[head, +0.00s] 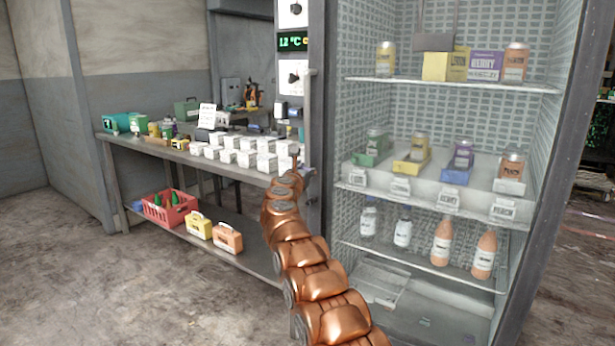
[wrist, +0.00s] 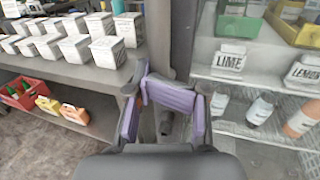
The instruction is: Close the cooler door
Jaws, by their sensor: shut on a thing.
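The cooler (head: 323,100) stands at the right in the head view, with a dark frame around lit shelves. A pale upright door handle (head: 309,120) runs along its left edge. My gripper (head: 296,172) is at the lower part of this handle. In the wrist view the purple-padded fingers of my gripper (wrist: 164,118) are closed in around the handle's lower end (wrist: 166,126), beside the grey upright frame (wrist: 172,40). The fingers hide part of the grip. I cannot tell whether the door sits flush against the cooler.
A metal table (head: 240,175) with several white boxes stands close left of my gripper. A red crate (head: 170,208) and two small cases (head: 228,238) rest on its lower shelf. Bottles and labelled cartons fill the cooler shelves. The floor (head: 120,290) at front left is clear.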

